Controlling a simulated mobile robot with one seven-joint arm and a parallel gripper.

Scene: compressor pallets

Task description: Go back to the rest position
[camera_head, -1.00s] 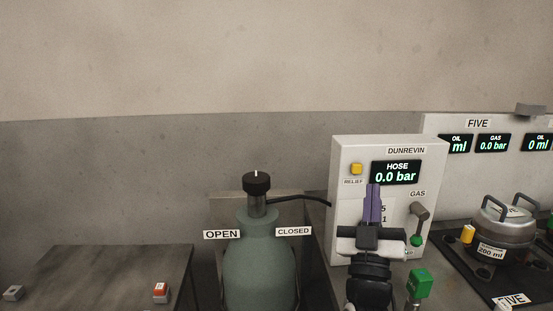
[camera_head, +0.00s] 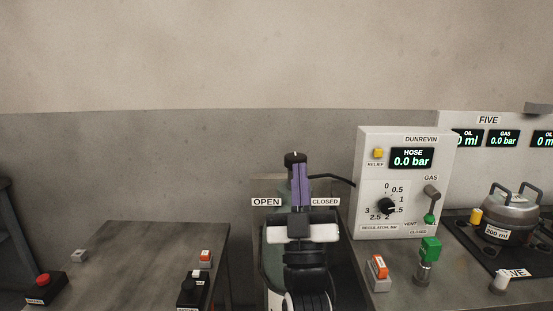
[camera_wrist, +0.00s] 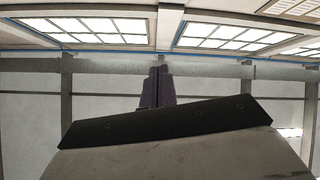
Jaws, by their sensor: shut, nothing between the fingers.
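My gripper (camera_head: 300,168) is in the middle of the head view, with its two purple fingers together and pointing up. It holds nothing. It overlaps the green gas cylinder (camera_head: 271,258) in the picture and hides most of it. The cylinder's black knob (camera_head: 295,157) shows just behind the fingertips. In the wrist view the purple fingers (camera_wrist: 157,88) stand closed against the far wall and ceiling lights, with no object near them.
The white DUNREVIN panel (camera_head: 368,222) stands to the right, with a dial, a GAS lever (camera_head: 431,200) and a green valve (camera_head: 430,250) in front. A metal pot (camera_head: 510,215) sits further right. A table (camera_head: 140,245) with a red button (camera_head: 43,281) is at left.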

